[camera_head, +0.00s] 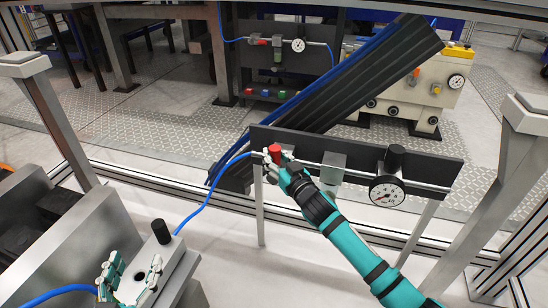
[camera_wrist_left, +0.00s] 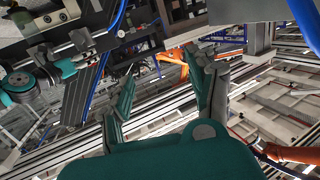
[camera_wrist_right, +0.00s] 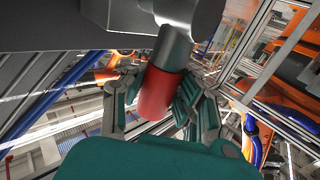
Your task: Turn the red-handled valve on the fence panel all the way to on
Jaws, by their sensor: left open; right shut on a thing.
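The red valve handle (camera_head: 275,153) sits at the left part of the dark fence panel (camera_head: 345,150). My right gripper (camera_head: 282,158) reaches it from the lower right and is shut on it. In the right wrist view the red handle (camera_wrist_right: 160,92) is a cylinder on a grey metal body (camera_wrist_right: 183,30), with my right gripper's fingers (camera_wrist_right: 150,105) on both sides. My left gripper (camera_head: 130,280) is open and empty at the lower left, apart from the panel. The left wrist view shows its fingers (camera_wrist_left: 162,95) spread with nothing between them.
A round gauge (camera_head: 387,190) and a clear bowl (camera_head: 332,167) are on the same panel. A blue hose (camera_head: 205,203) runs to its left end. A grey block with a black knob (camera_head: 161,231) stands near my left gripper. A ribbed dark beam (camera_head: 340,75) slants behind the panel.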

